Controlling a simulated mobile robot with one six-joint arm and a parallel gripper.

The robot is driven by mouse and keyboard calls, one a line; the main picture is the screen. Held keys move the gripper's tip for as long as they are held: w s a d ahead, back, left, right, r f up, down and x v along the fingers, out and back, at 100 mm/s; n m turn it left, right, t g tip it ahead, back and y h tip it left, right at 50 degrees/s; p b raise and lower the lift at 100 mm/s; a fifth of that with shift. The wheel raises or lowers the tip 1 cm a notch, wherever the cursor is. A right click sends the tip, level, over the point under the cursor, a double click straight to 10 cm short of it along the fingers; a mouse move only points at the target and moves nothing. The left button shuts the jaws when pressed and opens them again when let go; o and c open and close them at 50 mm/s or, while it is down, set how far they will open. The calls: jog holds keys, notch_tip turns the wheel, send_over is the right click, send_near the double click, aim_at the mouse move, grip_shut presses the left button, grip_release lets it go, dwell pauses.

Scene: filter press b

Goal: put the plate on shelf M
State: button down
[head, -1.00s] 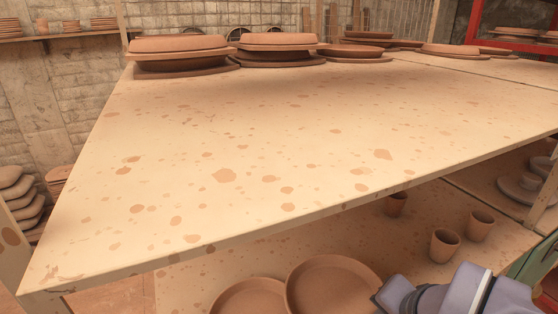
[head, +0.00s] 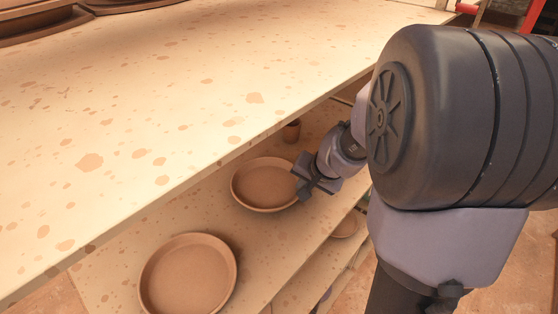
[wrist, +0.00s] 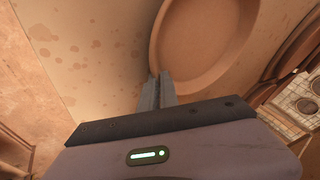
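My gripper (head: 304,182) is on the right side of a round terracotta plate (head: 262,186), below the edge of the top board. In the wrist view the fingers (wrist: 155,85) are close together at the rim of the plate (wrist: 205,40) and look shut on it. The plate is right side up, over a lower spotted board (head: 215,215); the gap beneath it cannot be judged. A second, similar plate (head: 188,277) lies nearer on that lower board. No letter marks a shelf, so I cannot tell which one is M.
A small cup (head: 291,131) stands behind the plate. Another board with a round piece (head: 346,226) lies lower.

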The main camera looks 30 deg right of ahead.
jog(key=shift+w, duration=0.25)
jog(key=shift+s+f, duration=0.15)
jog(key=shift+f, duration=0.05)
jog(key=c, duration=1.6)
grip_release()
jog(key=shift+r, duration=0.1)
jog(key=shift+s+r, duration=0.1)
jog(key=shift+r, duration=0.25)
jog(key=p+v, duration=0.2)
jog(key=v, duration=0.9)
jog(key=shift+r, duration=0.2)
jog(key=shift+s, duration=0.15)
